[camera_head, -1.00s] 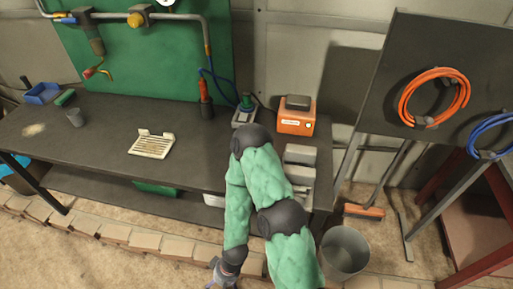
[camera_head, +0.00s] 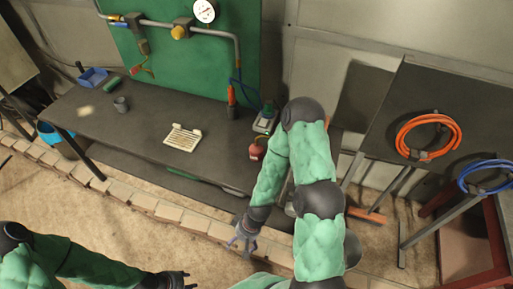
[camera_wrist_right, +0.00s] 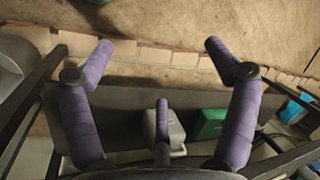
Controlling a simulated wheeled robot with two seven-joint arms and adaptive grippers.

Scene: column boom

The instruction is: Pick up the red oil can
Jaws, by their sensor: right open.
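The red oil can (camera_head: 257,150) stands on the dark workbench (camera_head: 110,135) near its right end, just left of my right arm, which partly crowds it in the head view. My right gripper (camera_head: 243,237) is open and empty. It hangs in front of the bench, by the brick edging, below and apart from the can. Its spread purple fingers show in the right wrist view (camera_wrist_right: 168,60), with no can between them. My left gripper (camera_head: 180,280) is at the bottom edge of the head view, far from the can; its jaw opening is unclear.
A cream slotted tray (camera_head: 183,138), a grey cup (camera_head: 121,104) and a blue bin (camera_head: 93,77) are on the bench. A green box (camera_wrist_right: 208,124) and a grey box (camera_wrist_right: 165,130) are under it. Low brick edging (camera_head: 150,203) runs along the front. A hose board stands at right.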

